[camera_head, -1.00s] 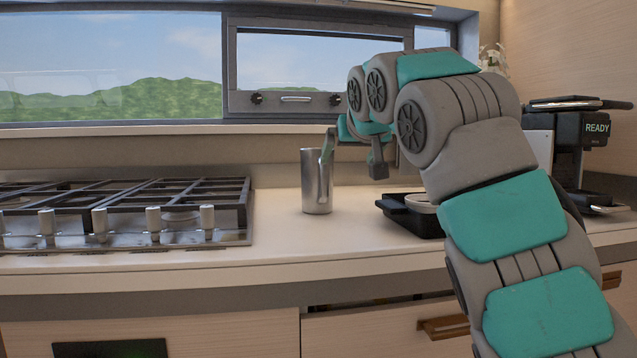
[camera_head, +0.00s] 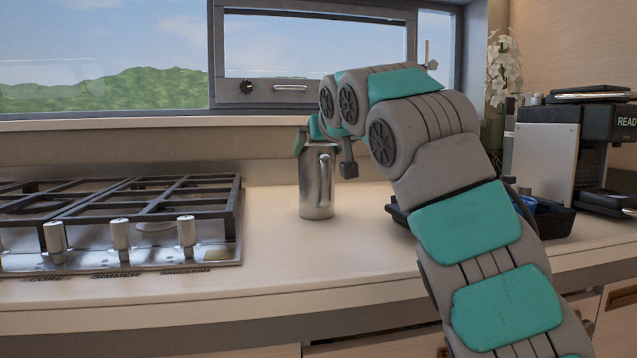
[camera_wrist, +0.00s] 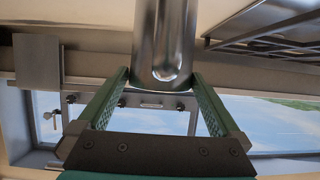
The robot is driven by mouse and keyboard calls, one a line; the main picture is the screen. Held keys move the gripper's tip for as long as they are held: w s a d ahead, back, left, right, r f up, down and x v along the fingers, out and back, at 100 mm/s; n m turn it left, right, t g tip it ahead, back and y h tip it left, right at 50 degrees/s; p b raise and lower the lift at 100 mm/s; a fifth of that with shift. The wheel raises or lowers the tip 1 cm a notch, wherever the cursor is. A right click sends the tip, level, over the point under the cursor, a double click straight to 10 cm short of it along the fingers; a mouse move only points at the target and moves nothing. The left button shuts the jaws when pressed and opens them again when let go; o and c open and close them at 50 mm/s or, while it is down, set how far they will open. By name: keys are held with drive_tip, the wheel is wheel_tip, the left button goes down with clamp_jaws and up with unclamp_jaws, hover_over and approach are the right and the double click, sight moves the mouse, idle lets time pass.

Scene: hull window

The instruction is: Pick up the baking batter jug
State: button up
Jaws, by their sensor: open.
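My arm hides the counter behind and to the right of the jug.
The stove (camera_head: 125,235) with raised grates and knobs is close on the left. A black tray (camera_head: 555,218) is partly behind my arm. A coffee machine (camera_head: 590,140) and white flowers (camera_head: 503,70) stand at the right. The window (camera_head: 315,45) is behind. Bare counter lies before the jug.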

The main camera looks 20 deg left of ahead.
drive_tip(key=p+x, duration=0.1)
drive_tip(key=x, duration=0.3)
clamp_jaws()
idle(0.8)
